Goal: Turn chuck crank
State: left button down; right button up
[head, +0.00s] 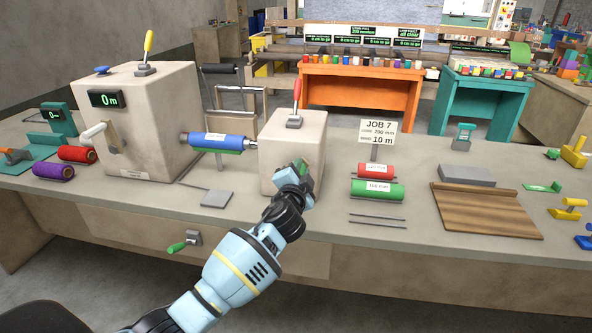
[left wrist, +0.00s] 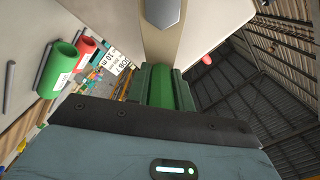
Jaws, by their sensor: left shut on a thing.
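The beige block (head: 291,139) with a red-handled lever (head: 297,95) on top stands in the middle of the bench. My left gripper (head: 302,169) is at its lower front right, shut on a green part that looks like the chuck crank's handle. In the left wrist view the green handle (left wrist: 161,88) sits between dark jaws, with the block (left wrist: 163,45) behind. A blue roll (head: 219,141) is held between this block and the larger left block (head: 141,115). My right gripper is out of view.
The left block carries a white-handled crank (head: 95,135) and a display reading 0 m (head: 108,100). Another green-handled crank (head: 183,244) is on the bench front. Red (head: 376,171) and green (head: 377,191) rolls, a JOB 7 sign (head: 377,132) and a brown board (head: 486,210) lie right.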

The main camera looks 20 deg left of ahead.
pick_arm(q)
jog(key=shift+d+f+m, duration=0.15)
jog(key=shift+f+m, duration=0.05)
jog(key=shift+m, duration=0.3)
jog(key=shift+f, duration=0.15)
jog(key=c, duration=1.2)
grip_release()
jog(key=shift+d, duration=0.1)
jog(key=shift+c, duration=0.2)
jog(key=shift+s+d, duration=0.15)
jog(key=shift+s, duration=0.5)
jog(key=v, duration=0.6)
jog(key=shift+s+p, duration=0.2)
jog(key=shift+p, duration=0.1)
